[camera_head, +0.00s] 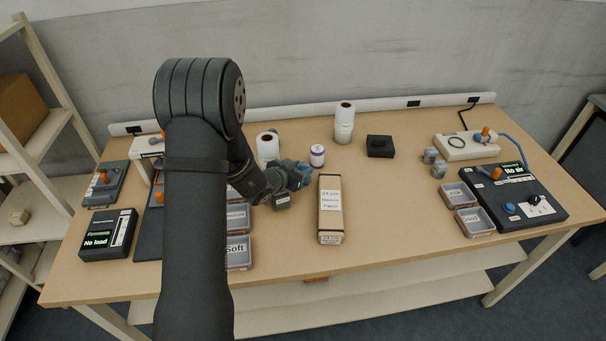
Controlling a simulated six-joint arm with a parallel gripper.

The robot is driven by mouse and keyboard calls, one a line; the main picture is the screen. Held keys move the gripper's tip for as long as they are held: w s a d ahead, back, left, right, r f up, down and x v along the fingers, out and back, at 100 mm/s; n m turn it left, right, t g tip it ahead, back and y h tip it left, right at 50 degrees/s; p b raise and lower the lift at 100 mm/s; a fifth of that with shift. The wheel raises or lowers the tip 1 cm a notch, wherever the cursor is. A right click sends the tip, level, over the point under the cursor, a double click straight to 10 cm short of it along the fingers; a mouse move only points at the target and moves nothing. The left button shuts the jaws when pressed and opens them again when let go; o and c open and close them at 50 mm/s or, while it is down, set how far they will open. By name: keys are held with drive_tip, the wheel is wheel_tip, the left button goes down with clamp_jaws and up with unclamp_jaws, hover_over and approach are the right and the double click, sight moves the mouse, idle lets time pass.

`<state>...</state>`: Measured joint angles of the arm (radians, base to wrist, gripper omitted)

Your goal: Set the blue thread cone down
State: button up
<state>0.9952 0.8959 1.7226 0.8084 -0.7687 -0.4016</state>
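My gripper (292,178) is low over the middle of the table, left of the long cardboard box. Its fingers are small and dark here, and I cannot tell whether they are open or shut. A blue-grey shape shows at the fingers, but I cannot make out whether it is the blue thread cone or part of the gripper. No blue thread cone stands clearly anywhere else on the table. A small dark block with a pale label (281,201) is just below the gripper; I cannot tell whether they touch.
A long labelled box (330,209) lies right of my gripper. White rolls (344,123) and a small labelled roll (317,155) stand behind. Bins (238,252) marked "Soft" are at left, a black device (515,197) at right. The table between box and right bins is clear.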

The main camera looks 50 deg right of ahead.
sight(300, 168)
drive_tip(key=shift+r, duration=0.15)
drive_tip(key=shift+c, duration=0.4)
drive_tip(key=shift+r, duration=0.25)
wheel_tip(300, 168, up, 3)
drive_tip(key=s+a+r, duration=0.1)
drive_tip(key=s+r, duration=0.6)
drive_tip(key=s, duration=0.4)
drive_tip(key=w+d+r+n+t+y, duration=0.1)
drive_tip(key=w+d+r+n+t, duration=0.4)
drive_tip(key=w+d, duration=0.4)
drive_tip(key=shift+d+f+n+t+y, duration=1.4)
drive_tip(key=shift+d+f+n+t, duration=0.75)
drive_tip(key=shift+d, duration=1.3)
drive_tip(key=shift+w+d+f, duration=0.15)
drive_tip(key=shift+w+f, duration=1.7)
drive_tip(key=shift+w, duration=0.2)
drive_tip(key=shift+w+d+f, duration=0.15)
drive_tip(key=shift+w+f, duration=1.75)
drive_tip(key=shift+w, duration=0.15)
drive_tip(key=shift+w+d+f, duration=0.15)
drive_tip(key=shift+w+f, duration=1.7)
drive_tip(key=shift+w, duration=0.2)
